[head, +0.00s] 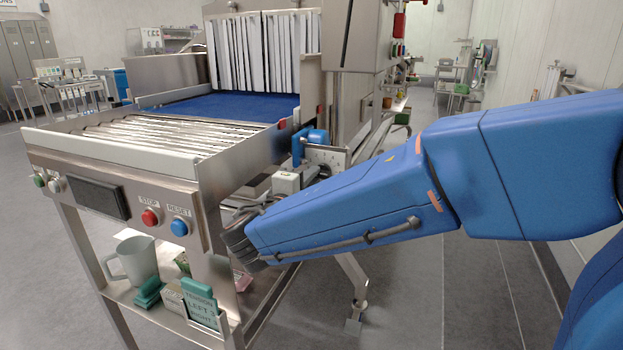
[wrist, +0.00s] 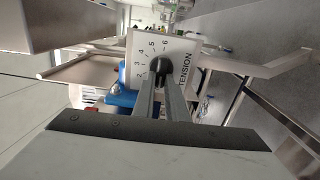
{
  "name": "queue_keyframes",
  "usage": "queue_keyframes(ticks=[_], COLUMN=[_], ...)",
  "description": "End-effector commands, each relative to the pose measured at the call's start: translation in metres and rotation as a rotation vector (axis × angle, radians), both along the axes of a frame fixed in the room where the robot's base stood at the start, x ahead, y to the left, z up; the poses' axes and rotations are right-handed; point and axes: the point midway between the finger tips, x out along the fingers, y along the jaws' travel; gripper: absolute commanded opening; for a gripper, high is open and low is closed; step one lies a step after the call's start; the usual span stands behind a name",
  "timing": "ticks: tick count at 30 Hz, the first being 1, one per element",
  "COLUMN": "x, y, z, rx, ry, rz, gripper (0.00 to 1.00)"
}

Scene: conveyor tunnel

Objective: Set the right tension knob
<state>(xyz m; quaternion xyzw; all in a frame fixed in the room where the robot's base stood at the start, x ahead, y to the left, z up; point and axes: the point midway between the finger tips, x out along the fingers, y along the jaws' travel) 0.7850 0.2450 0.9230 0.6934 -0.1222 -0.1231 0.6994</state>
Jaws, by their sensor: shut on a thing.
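In the wrist view a dark round tension knob (wrist: 158,66) sits on a white dial plate (wrist: 178,52) marked with numbers up to 6 and the word TENSION. The two fingers of my gripper (wrist: 160,77) reach up to the knob and are shut on it. The fingers cover part of the knob and the lower dial, and I cannot read its setting.
The conveyor has metal rollers (head: 165,133) and a blue belt (head: 225,106) leading to a strip curtain (head: 262,48). Its front panel carries a red STOP button (head: 150,217) and a blue RESET button (head: 180,227). A grey mug (head: 137,260) stands on the lower shelf. The floor right is open.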

Motion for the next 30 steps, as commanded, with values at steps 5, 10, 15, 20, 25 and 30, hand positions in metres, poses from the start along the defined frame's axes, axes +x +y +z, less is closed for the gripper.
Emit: queue_keyframes(ticks=[5,10,15,20,25,30], x=[0.000,0.000,0.000,0.000,-0.001,-0.014], y=[0.001,0.001,0.001,0.000,0.001,0.007], z=[-0.001,-0.001,-0.001,-0.001,0.000,-0.001], rx=[-0.008,-0.007,-0.007,-0.006,-0.006,-0.005], ry=[0.004,0.004,0.004,0.003,0.003,0.003], rz=[0.002,0.002,0.002,0.001,0.001,0.004], gripper=[0.00,0.00,0.30,0.30,0.30,0.30])
